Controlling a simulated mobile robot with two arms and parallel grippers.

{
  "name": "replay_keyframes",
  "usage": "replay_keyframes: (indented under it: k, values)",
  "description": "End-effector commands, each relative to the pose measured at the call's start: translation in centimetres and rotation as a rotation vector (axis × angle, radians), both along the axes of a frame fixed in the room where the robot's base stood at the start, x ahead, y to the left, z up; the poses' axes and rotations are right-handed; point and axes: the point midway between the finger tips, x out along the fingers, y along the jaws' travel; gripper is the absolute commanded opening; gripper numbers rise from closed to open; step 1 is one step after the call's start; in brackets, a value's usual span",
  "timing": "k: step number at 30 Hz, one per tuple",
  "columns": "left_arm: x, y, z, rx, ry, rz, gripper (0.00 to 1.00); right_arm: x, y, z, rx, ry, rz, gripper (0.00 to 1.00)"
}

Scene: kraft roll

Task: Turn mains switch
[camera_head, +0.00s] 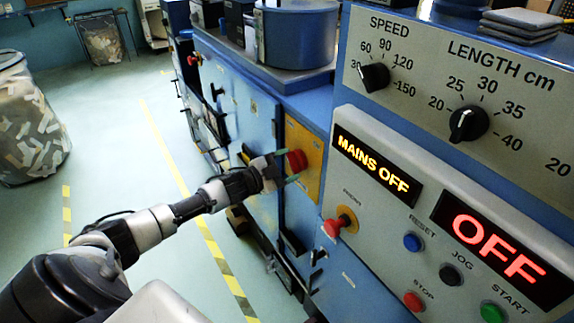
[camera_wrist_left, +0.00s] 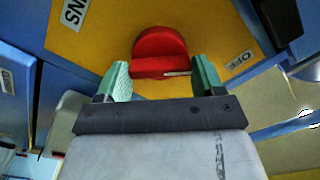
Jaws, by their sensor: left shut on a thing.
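The mains switch is a red knob (camera_head: 297,160) on a yellow plate (camera_head: 303,185) on the side of the blue machine. My left gripper (camera_head: 284,170) reaches it from the left and is shut on the knob. An OFF label (camera_wrist_left: 240,60) shows on the plate at right. The display above the panel (camera_head: 376,164) reads MAINS OFF in yellow. My right gripper is not in view.
A clear bin of scraps (camera_head: 30,125) stands at far left. The floor between is clear.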

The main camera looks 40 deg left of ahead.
Motion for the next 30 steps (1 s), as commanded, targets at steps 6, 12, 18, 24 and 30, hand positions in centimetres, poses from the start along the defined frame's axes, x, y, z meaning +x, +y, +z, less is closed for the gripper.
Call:
replay_keyframes:
  k: [6,12,18,24,30]
  values:
    - [0.0,0.0,-0.1,-0.005,0.004,0.001,0.82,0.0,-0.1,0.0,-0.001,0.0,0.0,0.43]
    - [0.0,0.0,-0.1,-0.003,0.002,0.001,0.94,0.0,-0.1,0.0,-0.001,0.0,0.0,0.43]
    - [-0.2,0.1,-0.1,-0.002,0.001,0.001,0.94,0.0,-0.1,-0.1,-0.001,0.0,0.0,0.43]
    - [-2.4,1.0,-0.4,0.001,0.006,0.0,0.94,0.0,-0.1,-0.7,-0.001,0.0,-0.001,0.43]
    - [-5.8,2.3,-0.5,-0.001,0.007,-0.001,0.94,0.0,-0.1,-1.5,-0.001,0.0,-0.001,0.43]
